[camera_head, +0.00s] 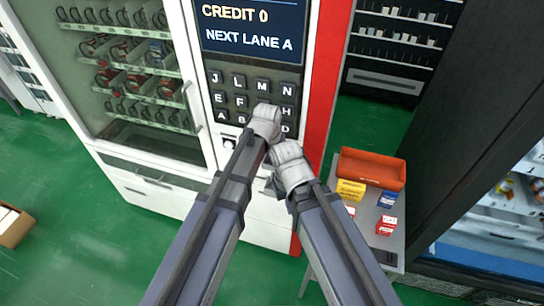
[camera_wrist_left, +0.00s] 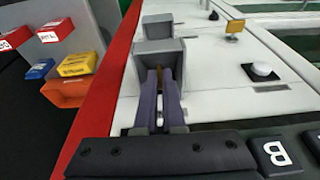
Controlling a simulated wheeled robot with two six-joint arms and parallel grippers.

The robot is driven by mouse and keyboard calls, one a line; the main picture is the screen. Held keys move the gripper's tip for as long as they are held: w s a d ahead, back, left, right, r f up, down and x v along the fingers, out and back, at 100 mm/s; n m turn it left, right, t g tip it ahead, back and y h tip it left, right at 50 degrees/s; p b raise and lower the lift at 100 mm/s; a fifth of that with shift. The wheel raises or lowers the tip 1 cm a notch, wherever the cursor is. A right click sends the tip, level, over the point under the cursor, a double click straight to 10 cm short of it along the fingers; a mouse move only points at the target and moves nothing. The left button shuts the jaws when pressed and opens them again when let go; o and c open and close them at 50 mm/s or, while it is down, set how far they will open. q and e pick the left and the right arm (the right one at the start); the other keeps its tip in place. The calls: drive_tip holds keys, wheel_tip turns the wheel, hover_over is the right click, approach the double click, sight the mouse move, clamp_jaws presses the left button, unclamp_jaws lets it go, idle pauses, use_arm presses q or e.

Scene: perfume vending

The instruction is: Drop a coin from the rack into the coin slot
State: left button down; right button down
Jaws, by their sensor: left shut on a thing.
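My left gripper (camera_wrist_left: 159,105) is shut, with a thin brown edge, likely a coin (camera_wrist_left: 160,76), between its fingertips in the left wrist view. The fingertips are at the mouth of a grey box-like housing (camera_wrist_left: 140,58) on the white machine front; I cannot tell whether the coin touches it. A second grey housing (camera_wrist_left: 154,28) is beyond it. I cannot tell which part is the coin slot or the rack. In the head view the left wrist (camera_head: 266,122) covers part of the keypad. My right gripper (camera_head: 290,168) is beside it, its fingertips hidden.
The vending machine's screen (camera_head: 249,28) reads "CREDIT 0" and "NEXT LANE A". A round white button (camera_wrist_left: 262,70) and a yellow tag (camera_wrist_left: 235,28) are on the panel. An orange tray (camera_head: 372,168) and small boxes sit on a side table at right.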

use_arm(q)
drive_tip(key=c, duration=0.9)
unclamp_jaws()
drive_tip(key=shift+c, duration=0.2)
drive_tip(key=shift+r, duration=0.1)
drive_tip(key=p+v, duration=0.7)
drive_tip(key=shift+s+r+p, duration=0.15)
drive_tip(key=shift+r+p, duration=0.15)
drive_tip(key=s+a+f+g+y+b, duration=0.1)
drive_tip(key=s+a+f+b, duration=0.2)
drive_tip(key=s+f+b, duration=0.5)
drive_tip(key=s+a+f+g+y+b, duration=0.1)
drive_tip(key=s+a+f+g+b, duration=0.1)
drive_tip(key=s+f+b, duration=0.7)
wheel_tip(320, 180, down, 3)
drive_tip(key=a+b, duration=0.1)
drive_tip(key=b, duration=0.1)
drive_tip(key=shift+s+a+b, duration=0.25)
drive_tip(key=shift+s+b, duration=0.05)
